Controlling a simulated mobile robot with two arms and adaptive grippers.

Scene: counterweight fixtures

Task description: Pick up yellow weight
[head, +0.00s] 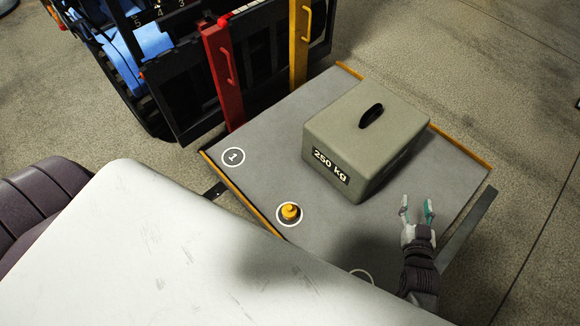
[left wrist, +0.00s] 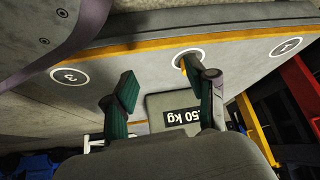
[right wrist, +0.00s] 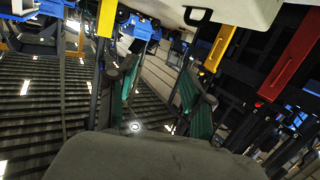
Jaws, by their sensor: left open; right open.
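The small yellow weight (head: 290,211) stands on a white ring on the grey platform (head: 262,180) in the head view. In the left wrist view a bit of yellow (left wrist: 183,64) shows at a ring, mostly hidden behind a finger. My left gripper (left wrist: 167,84) is open in its wrist view, with nothing between the fingers; the head view does not show it. My right gripper (head: 417,205) is open and empty, to the right of the yellow weight and near the big block's lower right side. Its green fingers also show apart in the right wrist view (right wrist: 162,92).
A large grey block (head: 345,125) marked 250 kg stands on the platform behind the weight. Red (head: 224,75) and yellow (head: 299,45) upright posts with handles stand at the back. Ring 1 (head: 233,157) is empty. Orange strips (head: 235,190) edge the platform.

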